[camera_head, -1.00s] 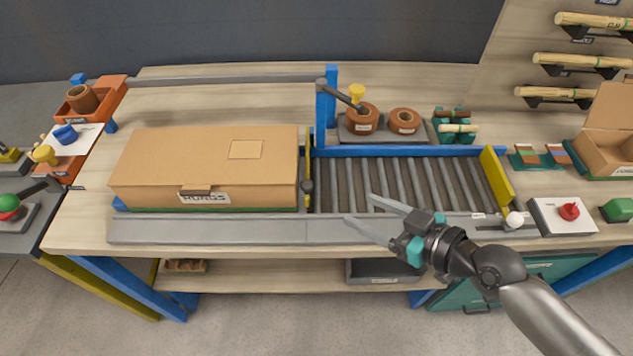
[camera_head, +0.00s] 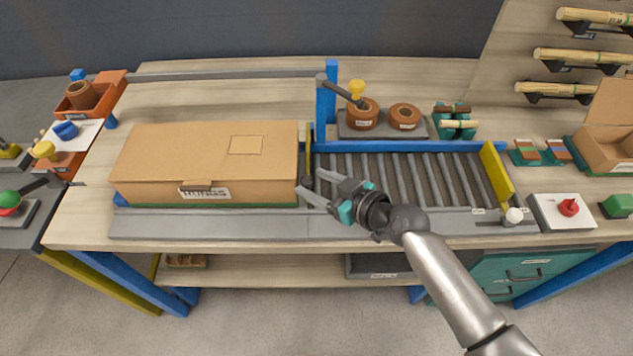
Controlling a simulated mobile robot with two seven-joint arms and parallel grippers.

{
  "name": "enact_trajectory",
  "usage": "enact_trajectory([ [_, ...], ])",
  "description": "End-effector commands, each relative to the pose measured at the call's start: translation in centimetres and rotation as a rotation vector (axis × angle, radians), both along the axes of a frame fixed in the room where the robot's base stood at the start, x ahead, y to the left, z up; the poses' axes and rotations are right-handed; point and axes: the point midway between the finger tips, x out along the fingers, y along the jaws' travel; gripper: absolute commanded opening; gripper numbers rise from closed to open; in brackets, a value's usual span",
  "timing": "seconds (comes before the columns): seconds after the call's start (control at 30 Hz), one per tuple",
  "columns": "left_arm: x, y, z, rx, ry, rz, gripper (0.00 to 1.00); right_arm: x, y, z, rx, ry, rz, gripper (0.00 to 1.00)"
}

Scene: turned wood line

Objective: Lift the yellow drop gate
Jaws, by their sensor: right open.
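A thin yellow gate (camera_head: 308,140) stands upright across the conveyor, between the carton and the bare rollers. A dark knob (camera_head: 307,183) sits at its near end. My right gripper (camera_head: 310,183) is open, with its two fingertips on either side of this knob; I cannot tell whether they touch it. A second yellow plate (camera_head: 497,174) stands tilted at the right end of the rollers, with a white knob (camera_head: 514,215) at its near end. My left gripper is out of view.
A large cardboard carton (camera_head: 205,160) stands right against the left side of the thin gate. Bare rollers (camera_head: 440,180) lie to its right. A blue post (camera_head: 326,105) with a dark lever rises behind it.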

Motion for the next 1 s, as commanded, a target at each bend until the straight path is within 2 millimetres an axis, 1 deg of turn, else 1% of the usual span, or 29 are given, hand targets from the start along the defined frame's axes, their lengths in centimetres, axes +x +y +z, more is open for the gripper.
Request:
enact_trajectory([
  [0.33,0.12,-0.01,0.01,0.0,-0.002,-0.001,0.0,0.15,0.19,-0.09,0.001,0.001,0.0,0.63],
  [0.87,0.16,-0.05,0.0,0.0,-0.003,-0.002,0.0,0.14,0.15,-0.08,0.001,0.001,0.0,0.03],
  [0.9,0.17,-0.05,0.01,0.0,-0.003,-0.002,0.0,0.13,0.15,-0.09,0.001,0.001,0.0,0.0],
  [1.0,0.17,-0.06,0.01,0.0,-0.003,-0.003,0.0,0.13,0.15,-0.09,0.001,0.001,0.0,0.0],
])
